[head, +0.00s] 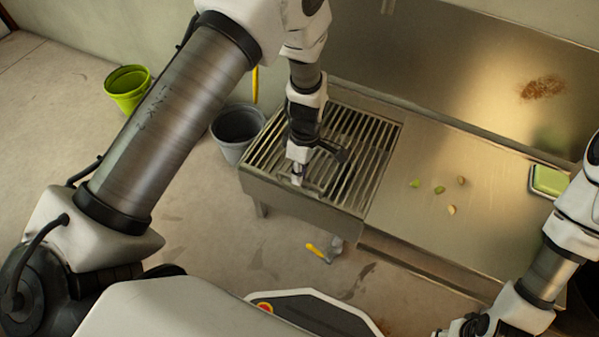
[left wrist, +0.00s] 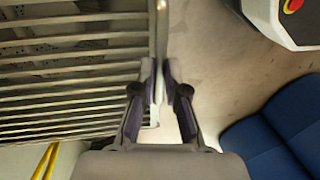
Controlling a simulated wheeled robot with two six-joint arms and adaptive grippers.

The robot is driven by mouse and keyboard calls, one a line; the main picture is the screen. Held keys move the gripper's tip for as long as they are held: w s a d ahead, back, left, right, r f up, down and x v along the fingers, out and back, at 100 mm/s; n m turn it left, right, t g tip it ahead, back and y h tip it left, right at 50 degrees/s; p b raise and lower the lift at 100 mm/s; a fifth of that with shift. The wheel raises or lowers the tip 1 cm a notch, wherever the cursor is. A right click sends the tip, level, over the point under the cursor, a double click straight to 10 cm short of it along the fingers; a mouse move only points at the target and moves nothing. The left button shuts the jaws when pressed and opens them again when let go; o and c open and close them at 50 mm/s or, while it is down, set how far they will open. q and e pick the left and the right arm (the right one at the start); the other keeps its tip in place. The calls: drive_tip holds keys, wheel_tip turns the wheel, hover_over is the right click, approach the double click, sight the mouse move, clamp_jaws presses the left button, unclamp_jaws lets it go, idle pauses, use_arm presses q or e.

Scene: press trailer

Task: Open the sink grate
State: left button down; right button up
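The sink grate (head: 365,150) is a panel of parallel metal bars lying flat over the sink at the left end of the steel counter. In the left wrist view it fills the left side (left wrist: 70,75). My left gripper (head: 297,180) is down at the grate's front edge. In the left wrist view its fingers (left wrist: 161,75) stand close on either side of a thin metal edge bar (left wrist: 160,35). Whether both fingers press on it is unclear. My right gripper (head: 462,326) is low at the bottom edge, partly cut off, away from the grate; its fingers are not clear.
Several small scraps (head: 440,190) and a green sponge (head: 549,181) in a tray are on the counter right of the grate. A grey bucket (head: 232,135) and a lime bucket (head: 127,88) stand on the floor at left. A yellow-handled tool (head: 318,251) lies below the sink.

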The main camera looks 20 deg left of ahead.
use_arm(q)
drive_tip(key=shift+r, duration=0.1)
drive_tip(key=w+r+g+p, duration=0.1)
drive_tip(key=w+r+p, duration=0.4)
drive_tip(key=r, duration=0.4)
drive_tip(key=w+r+g+p, duration=0.1)
drive_tip(key=w+r+p, duration=0.4)
drive_tip(key=r, duration=0.4)
drive_tip(key=shift+d+g+p, duration=0.2)
drive_tip(key=shift+g+p, duration=0.1)
drive_tip(key=shift+p, duration=0.45)
drive_tip(key=shift+w+r, duration=0.1)
